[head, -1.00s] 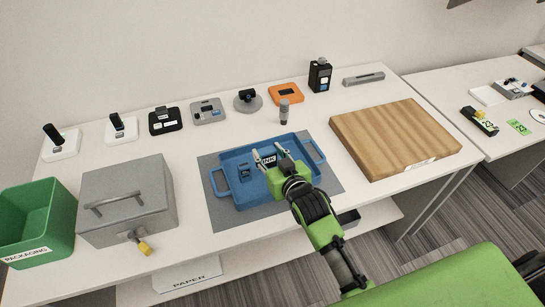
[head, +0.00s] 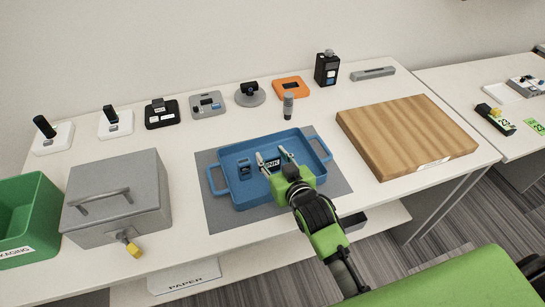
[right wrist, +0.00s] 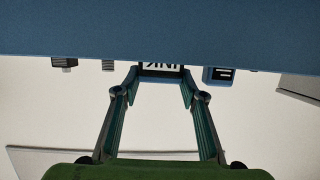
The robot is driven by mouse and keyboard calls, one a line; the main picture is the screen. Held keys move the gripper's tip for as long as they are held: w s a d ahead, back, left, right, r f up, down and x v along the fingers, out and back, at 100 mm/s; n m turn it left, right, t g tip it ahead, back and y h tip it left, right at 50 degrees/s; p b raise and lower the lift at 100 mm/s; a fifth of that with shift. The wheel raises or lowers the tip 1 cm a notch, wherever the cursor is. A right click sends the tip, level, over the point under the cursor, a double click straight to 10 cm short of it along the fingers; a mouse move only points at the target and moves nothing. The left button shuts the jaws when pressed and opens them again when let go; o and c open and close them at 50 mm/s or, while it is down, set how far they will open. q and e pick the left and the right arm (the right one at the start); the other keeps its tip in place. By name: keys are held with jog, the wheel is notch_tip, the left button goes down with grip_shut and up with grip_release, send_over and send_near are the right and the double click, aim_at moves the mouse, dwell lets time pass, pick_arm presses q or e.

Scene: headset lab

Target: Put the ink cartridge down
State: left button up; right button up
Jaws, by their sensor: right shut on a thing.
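The ink cartridge (head: 271,164) is a dark block with a white INK label. It sits between the fingertips of my right gripper (head: 273,159), over the blue tray (head: 217,178). In the right wrist view the cartridge (right wrist: 161,68) shows between both fingertips of the gripper (right wrist: 160,80), which is shut on it. Its lower side is hidden, so I cannot tell whether it touches the tray floor. My left gripper is not in view.
A small dark-blue item (head: 244,171) is in the tray, left of the cartridge. The tray lies on a grey mat (head: 220,217). A wooden board (head: 405,135) is to the right, a grey metal box (head: 117,198) to the left. Several devices line the back of the table.

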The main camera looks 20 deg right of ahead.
jog(key=shift+f, duration=0.2)
jog(key=o, duration=1.1)
jog(key=shift+r, duration=0.25)
jog(key=shift+s, duration=0.35)
jog(key=b+v, duration=0.1)
jog(key=v, duration=1)
jog(key=shift+s+d+r, duration=0.1)
